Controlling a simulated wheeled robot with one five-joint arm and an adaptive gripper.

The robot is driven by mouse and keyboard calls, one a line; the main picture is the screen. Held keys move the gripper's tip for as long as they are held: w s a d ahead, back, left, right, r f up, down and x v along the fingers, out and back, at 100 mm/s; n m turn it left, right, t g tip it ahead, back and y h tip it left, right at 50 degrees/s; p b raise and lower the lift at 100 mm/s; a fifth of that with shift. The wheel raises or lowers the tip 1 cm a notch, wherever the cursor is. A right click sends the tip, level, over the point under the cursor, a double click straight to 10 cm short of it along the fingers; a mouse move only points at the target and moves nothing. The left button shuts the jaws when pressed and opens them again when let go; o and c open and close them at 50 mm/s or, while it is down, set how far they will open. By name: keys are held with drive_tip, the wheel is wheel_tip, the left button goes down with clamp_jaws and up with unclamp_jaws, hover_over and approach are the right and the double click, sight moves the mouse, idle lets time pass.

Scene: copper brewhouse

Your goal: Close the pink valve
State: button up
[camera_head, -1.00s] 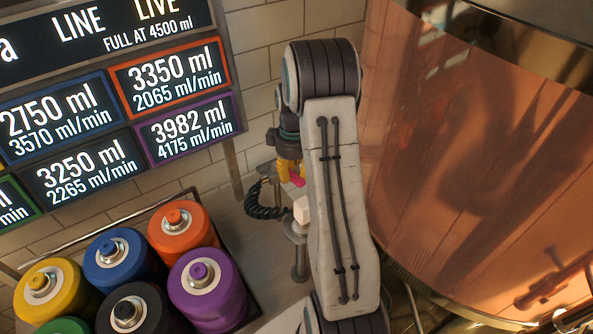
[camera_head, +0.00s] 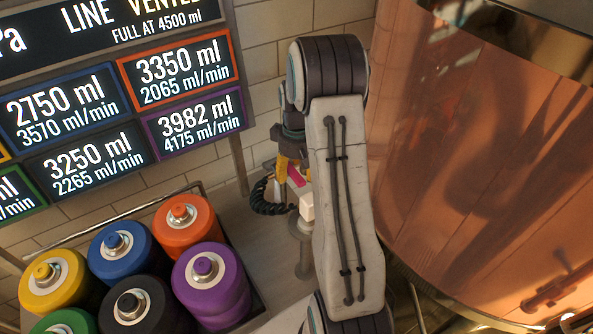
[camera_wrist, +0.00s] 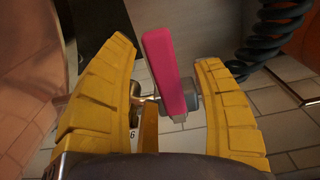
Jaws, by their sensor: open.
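The pink valve handle (camera_wrist: 168,72) stands between the two yellow fingers of my gripper (camera_wrist: 172,90) in the wrist view, with a gap on each side. The handle sits on a grey metal valve body (camera_wrist: 176,104). In the head view the pink handle (camera_head: 297,177) shows as a small patch beside my gripper (camera_head: 288,172), partly hidden by my arm. My gripper is open and around the handle, and I see no clear contact. A pale block (camera_head: 307,206) is just below it.
A display board (camera_head: 120,90) now reads LINE VENTED. A crate of several coloured kegs (camera_head: 205,285) stands at lower left. A large copper vessel (camera_head: 480,170) fills the right. A black coiled hose (camera_wrist: 280,30) hangs close to the gripper's right side.

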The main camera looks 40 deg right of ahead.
sight(295, 172)
wheel_tip(295, 172, up, 12)
idle(0.8)
idle(0.5)
drive_tip(key=s+a+r+t+p, duration=0.2)
drive_tip(key=s+a+r, duration=0.55)
drive_tip(key=a, duration=0.25)
drive_tip(key=s+a+t+p, duration=0.1)
drive_tip(key=s+a, duration=0.6)
drive_tip(key=s, duration=0.6)
drive_tip(key=shift+a+f+n, duration=0.2)
drive_tip(key=shift+f+n, duration=0.05)
drive_tip(key=shift+n, duration=0.05)
